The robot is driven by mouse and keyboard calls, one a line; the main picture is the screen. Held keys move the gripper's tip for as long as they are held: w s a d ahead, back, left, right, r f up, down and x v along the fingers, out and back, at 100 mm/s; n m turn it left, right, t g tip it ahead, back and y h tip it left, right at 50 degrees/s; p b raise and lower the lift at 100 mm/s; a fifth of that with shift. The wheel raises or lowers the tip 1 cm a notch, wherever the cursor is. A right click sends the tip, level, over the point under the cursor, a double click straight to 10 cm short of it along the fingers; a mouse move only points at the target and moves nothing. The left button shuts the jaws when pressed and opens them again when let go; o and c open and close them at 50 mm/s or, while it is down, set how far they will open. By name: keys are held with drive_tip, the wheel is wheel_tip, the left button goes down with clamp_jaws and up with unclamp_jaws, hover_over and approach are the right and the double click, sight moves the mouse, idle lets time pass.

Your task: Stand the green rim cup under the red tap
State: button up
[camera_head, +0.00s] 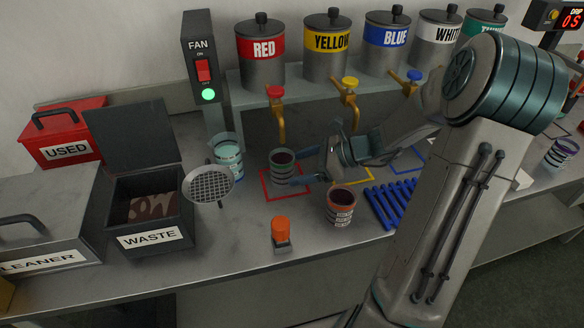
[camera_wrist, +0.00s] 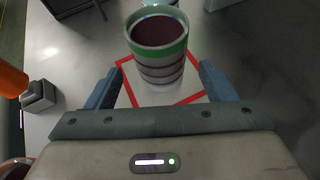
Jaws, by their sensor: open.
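The green rim cup (camera_head: 282,166) stands upright inside the red square outline (camera_head: 266,196) on the bench, below the red tap (camera_head: 275,98). In the wrist view the green rim cup (camera_wrist: 158,45) shows dark contents and sits within the red outline (camera_wrist: 188,99). My gripper (camera_head: 296,168) reaches in from the right, low over the bench. In the wrist view my gripper (camera_wrist: 160,88) is open, its blue fingers spread to either side just short of the cup, with nothing between them.
An orange-rimmed cup (camera_head: 341,206) and a blue rack (camera_head: 391,204) stand in front of my arm. An orange-knobbed block (camera_head: 281,233), a round mesh strainer (camera_head: 209,185) and a beaker (camera_head: 228,157) are nearby. The WASTE bin (camera_head: 150,222) is at the left.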

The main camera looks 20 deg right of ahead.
drive_tip(key=v, duration=0.8)
drive_tip(key=shift+d+r+p, duration=0.2)
drive_tip(key=shift+d+p, duration=0.1)
drive_tip(key=shift+p, duration=0.05)
drive_tip(key=shift+s, duration=0.15)
idle(0.7)
